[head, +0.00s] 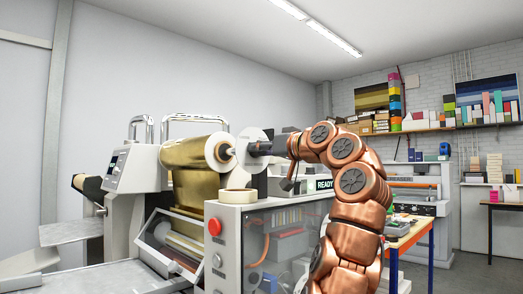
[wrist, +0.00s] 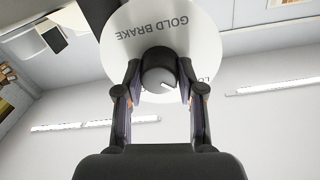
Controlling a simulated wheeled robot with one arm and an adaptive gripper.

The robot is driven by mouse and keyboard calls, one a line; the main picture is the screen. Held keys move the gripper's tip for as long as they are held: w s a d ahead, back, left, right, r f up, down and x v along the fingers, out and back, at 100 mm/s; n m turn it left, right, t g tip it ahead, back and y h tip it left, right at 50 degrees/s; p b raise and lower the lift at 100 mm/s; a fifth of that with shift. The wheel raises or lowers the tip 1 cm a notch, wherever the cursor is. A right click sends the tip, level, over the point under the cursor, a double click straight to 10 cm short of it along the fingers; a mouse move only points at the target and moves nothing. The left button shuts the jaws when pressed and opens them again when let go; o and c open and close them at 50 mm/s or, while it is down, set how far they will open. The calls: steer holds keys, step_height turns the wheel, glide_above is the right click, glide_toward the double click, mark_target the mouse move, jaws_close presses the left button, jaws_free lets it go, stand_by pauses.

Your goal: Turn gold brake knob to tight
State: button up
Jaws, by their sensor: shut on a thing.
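The gold brake knob (wrist: 159,72) is a dark knob with a grey face and a light pointer line. It sits in front of a white disc (wrist: 125,22) printed "GOLD BRAKE", upside down in the wrist view. My gripper (wrist: 159,82) is shut on the knob, one finger on each side. The pointer line slants slightly toward the lower right in the wrist view. Other lettering on the disc is partly hidden by the fingers. In the head view the disc (head: 252,148) stands at the end of the gold foil roll (head: 192,160), and my gripper (head: 268,148) reaches it from the right.
The machine's cabinet (head: 240,220) with a red button (head: 214,226) stands below the roll. A tape roll (head: 238,196) lies on its top. A "READY" sign (head: 324,184) is behind my arm. A blue-legged table (head: 412,236) stands at right.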

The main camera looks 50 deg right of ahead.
steer(key=shift+s+r+m, duration=0.1)
steer(key=shift+m, duration=1.3)
stand_by(0.4)
steer(key=shift+m+p, duration=0.6)
steer(key=shift+m, duration=0.1)
steer(key=shift+m+p, duration=0.4)
steer(key=shift+m, duration=0.1)
steer(key=m+p, duration=0.2)
steer(key=p, duration=0.1)
steer(key=shift+r+m, duration=0.25)
steer(key=shift+m, duration=0.05)
steer(key=m+p, duration=0.6)
steer(key=p, duration=0.1)
steer(key=shift+d, duration=0.1)
steer(key=m+p, duration=0.2)
steer(key=p, duration=0.1)
steer(key=shift+f+m, duration=0.15)
steer(key=shift+m, duration=0.15)
steer(key=shift+f+m+y+p, duration=0.15)
steer(key=shift+m+y+p, duration=0.15)
steer(key=shift+m+p, duration=0.25)
steer(key=shift+f, duration=0.1)
